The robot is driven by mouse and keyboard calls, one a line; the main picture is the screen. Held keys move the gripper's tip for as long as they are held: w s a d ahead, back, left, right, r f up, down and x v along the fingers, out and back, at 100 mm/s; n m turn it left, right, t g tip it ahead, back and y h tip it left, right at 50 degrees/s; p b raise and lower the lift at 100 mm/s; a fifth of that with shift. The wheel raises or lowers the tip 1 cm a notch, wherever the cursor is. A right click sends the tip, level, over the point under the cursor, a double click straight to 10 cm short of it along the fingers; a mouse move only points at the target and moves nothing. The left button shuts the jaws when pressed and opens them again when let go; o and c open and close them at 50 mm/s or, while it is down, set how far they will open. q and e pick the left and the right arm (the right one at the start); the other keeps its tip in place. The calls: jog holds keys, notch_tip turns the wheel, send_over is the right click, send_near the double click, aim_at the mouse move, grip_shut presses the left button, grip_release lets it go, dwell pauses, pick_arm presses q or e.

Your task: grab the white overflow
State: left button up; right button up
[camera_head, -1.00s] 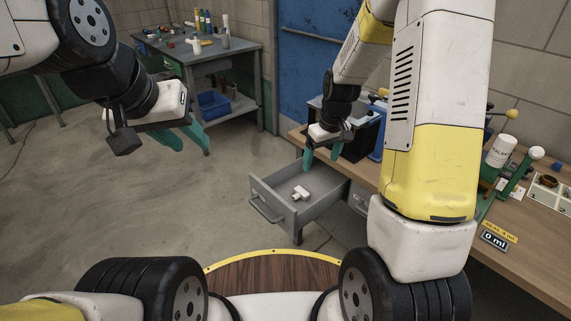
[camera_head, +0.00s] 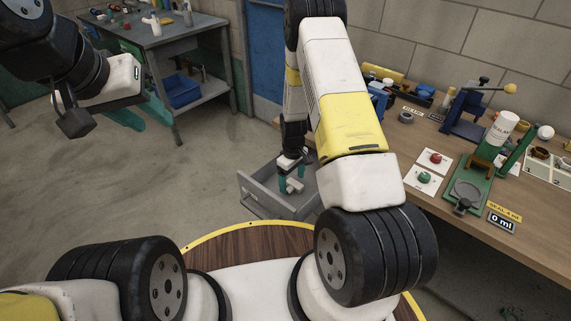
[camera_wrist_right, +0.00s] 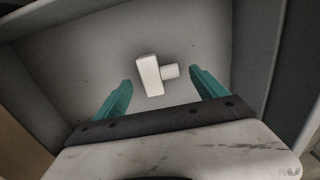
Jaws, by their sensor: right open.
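The white overflow (camera_wrist_right: 150,75) is a small white T-shaped piece lying on the floor of the open grey drawer (camera_head: 253,199). In the head view the overflow (camera_head: 294,186) shows between the fingers of my right gripper (camera_head: 291,187). In the right wrist view my right gripper (camera_wrist_right: 160,95) is open. Its teal fingers point down into the drawer, one on each side of the overflow, and the overflow sits slightly beyond the fingertips, not visibly touched. My left gripper (camera_head: 140,118) hangs in the air at the upper left, far from the drawer; its fingers overlap in view.
The drawer walls (camera_wrist_right: 258,60) stand close around my right gripper. The wooden bench (camera_head: 480,235) at right carries a green press (camera_head: 480,170), red and green buttons and a scale display. A grey table (camera_head: 165,35) with a blue bin stands at the back left.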

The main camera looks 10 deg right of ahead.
notch_tip(320, 180, down, 2)
jog(key=shift+f, duration=0.15)
jog(key=c, duration=1.4)
jog(key=shift+c, duration=0.2)
